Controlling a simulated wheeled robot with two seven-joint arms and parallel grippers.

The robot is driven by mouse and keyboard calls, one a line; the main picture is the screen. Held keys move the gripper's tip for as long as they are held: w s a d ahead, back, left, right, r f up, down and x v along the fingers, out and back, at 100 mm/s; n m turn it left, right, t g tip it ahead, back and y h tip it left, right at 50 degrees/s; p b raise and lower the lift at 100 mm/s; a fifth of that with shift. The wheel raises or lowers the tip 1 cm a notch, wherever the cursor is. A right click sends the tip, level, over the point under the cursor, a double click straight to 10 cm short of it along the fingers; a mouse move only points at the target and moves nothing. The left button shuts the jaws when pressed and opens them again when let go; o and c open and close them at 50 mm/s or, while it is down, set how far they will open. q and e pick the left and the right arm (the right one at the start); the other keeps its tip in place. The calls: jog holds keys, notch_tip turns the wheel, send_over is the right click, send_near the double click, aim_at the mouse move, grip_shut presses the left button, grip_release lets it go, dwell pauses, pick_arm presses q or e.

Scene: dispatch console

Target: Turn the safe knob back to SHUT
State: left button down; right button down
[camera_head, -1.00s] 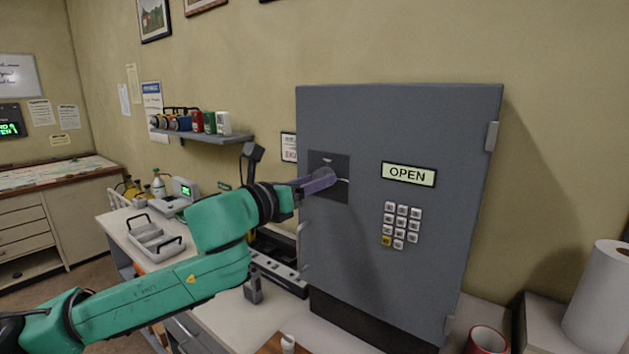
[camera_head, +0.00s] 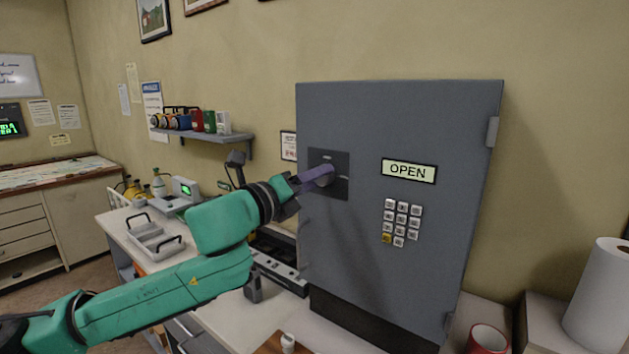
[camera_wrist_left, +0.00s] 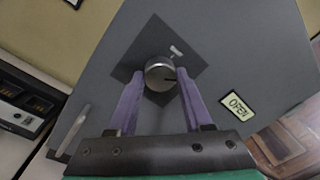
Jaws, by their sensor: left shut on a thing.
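The grey safe (camera_head: 400,260) stands on the counter, its door facing me. Its display (camera_head: 408,171) reads OPEN and also shows in the left wrist view (camera_wrist_left: 238,106). The round metal safe knob (camera_wrist_left: 159,72) sits on a dark square plate (camera_wrist_left: 150,38), with a dark line on its face pointing right in the wrist view. A pale mark (camera_wrist_left: 176,51) is on the plate beside it. My left gripper (camera_head: 322,175) is shut on the knob, a purple finger on each side; in the head view the fingers mostly hide the knob. My right gripper is not in view.
A keypad (camera_head: 401,223) is below the display. A wall shelf (camera_head: 203,136) with several cans and boxes is left of the safe. A wire-handled tray (camera_head: 155,243) is on the counter. A paper roll (camera_head: 598,300) and red mug (camera_head: 488,340) stand at right.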

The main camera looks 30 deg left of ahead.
pick_arm(q)
jog(key=n, duration=0.5)
jog(key=n+y, duration=0.1)
jog(key=n, duration=0.5)
jog(key=shift+n+t, duration=0.3)
dwell(0.3)
jog(key=shift+c, duration=1.6)
grip_release()
jog(key=s+a+f+b, duration=0.1)
jog(key=s+a+b, duration=0.1)
jog(key=s+b, duration=1.1)
jog(key=shift+s+b, duration=0.3)
jog(key=shift+s, duration=0.35)
